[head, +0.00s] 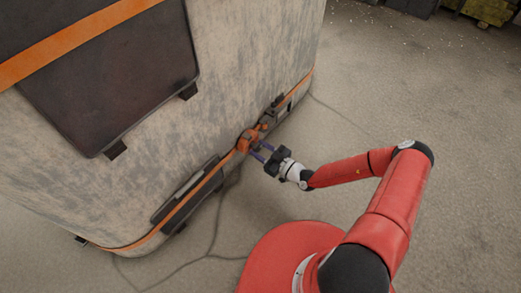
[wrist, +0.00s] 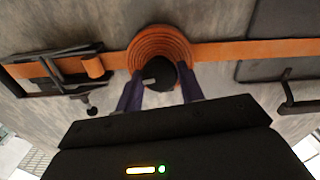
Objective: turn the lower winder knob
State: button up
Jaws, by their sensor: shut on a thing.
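The lower winder knob shows in the wrist view as a dark round knob (wrist: 160,74) in front of an orange ringed winder disc (wrist: 161,45). My gripper (wrist: 158,88) has its two purple fingers on either side of the knob, shut on it. In the head view the orange winder (head: 247,140) sits low on the side of the big worn case, and my gripper (head: 262,152) reaches it from the right. The knob itself is mostly hidden by the fingers there.
An orange strap (wrist: 225,51) runs along the case to both sides of the winder. A black latch frame (wrist: 60,70) is at the left in the wrist view and a dark panel with a handle (wrist: 287,90) at the right. Bare floor (head: 400,95) lies right of the case.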

jog(key=shift+d+f, duration=0.1)
jog(key=o, duration=1)
jog(key=shift+p+v, duration=0.4)
jog(key=shift+v, duration=3.5)
